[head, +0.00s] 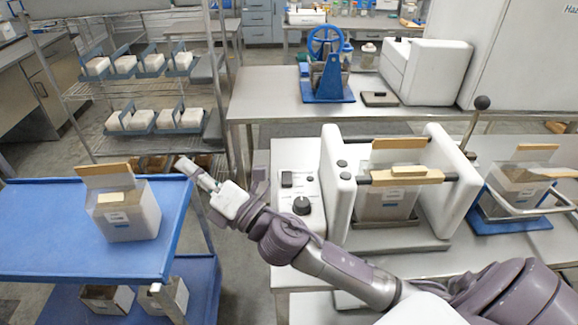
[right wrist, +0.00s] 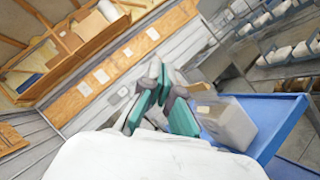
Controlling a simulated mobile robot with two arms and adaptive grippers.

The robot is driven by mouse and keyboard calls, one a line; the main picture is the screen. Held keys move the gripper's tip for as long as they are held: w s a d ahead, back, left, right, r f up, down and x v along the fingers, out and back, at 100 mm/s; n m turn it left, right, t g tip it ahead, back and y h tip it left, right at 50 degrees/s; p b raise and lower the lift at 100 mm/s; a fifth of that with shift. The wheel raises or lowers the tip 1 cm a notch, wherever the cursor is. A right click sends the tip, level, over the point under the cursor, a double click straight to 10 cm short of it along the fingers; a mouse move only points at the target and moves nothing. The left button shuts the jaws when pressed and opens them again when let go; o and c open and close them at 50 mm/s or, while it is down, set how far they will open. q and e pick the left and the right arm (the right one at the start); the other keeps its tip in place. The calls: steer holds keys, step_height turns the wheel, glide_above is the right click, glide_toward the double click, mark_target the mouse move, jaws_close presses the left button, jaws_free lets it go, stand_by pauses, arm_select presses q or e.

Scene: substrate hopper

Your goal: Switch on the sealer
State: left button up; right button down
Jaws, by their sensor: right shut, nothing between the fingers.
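The sealer (head: 335,185) is a white machine with two upright side plates and dark bars on the steel table. Its control panel (head: 313,222) at the left carries a black rocker switch (head: 287,179) and a round black knob (head: 302,205). I cannot tell the switch's position. A bag with a wooden-coloured top strip (head: 398,146) stands between the plates. My right gripper (head: 182,163) is shut and empty, left of the panel and apart from it, pointing toward the upper left. Its teal-padded fingers (right wrist: 160,85) show in the right wrist view. My left gripper is not in view.
A blue cart (head: 60,215) with a filled bag (head: 128,212) stands at the left. Another bag (head: 512,190) sits in a blue-based holder right of the sealer. A wire rack (head: 90,92) with several white bags stands behind. My right arm crosses in front of the sealer.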

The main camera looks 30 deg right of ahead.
steer(key=s+a+r+n+g+y, duration=0.25)
steer(key=a+n+g+y, duration=0.45)
steer(key=n, duration=0.7)
step_height(320, 180, down, 5)
steer(key=n+g+h, duration=0.1)
steer(key=n+g, duration=0.7)
steer(key=n, duration=0.7)
steer(key=w+d+f+n+h, duration=0.2)
steer(key=d+f+n+h, duration=0.15)
steer(key=d+h, duration=0.35)
steer(key=w+d+f+n+h, duration=0.3)
steer(key=d+n+h, duration=0.1)
steer(key=d, duration=0.5)
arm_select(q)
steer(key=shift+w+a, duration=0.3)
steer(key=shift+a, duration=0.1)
arm_select(e)
steer(key=d+r+h, duration=0.2)
steer(key=d+h, duration=0.1)
steer(key=d, duration=0.5)
steer(key=d+r+g+h, duration=0.1)
steer(key=d+r+h, duration=0.1)
steer(key=d+h, duration=0.2)
steer(key=d, duration=0.3)
steer(key=shift+w+d+r, duration=0.2)
steer(key=shift+w+d, duration=0.1)
steer(key=shift+d, duration=0.05)
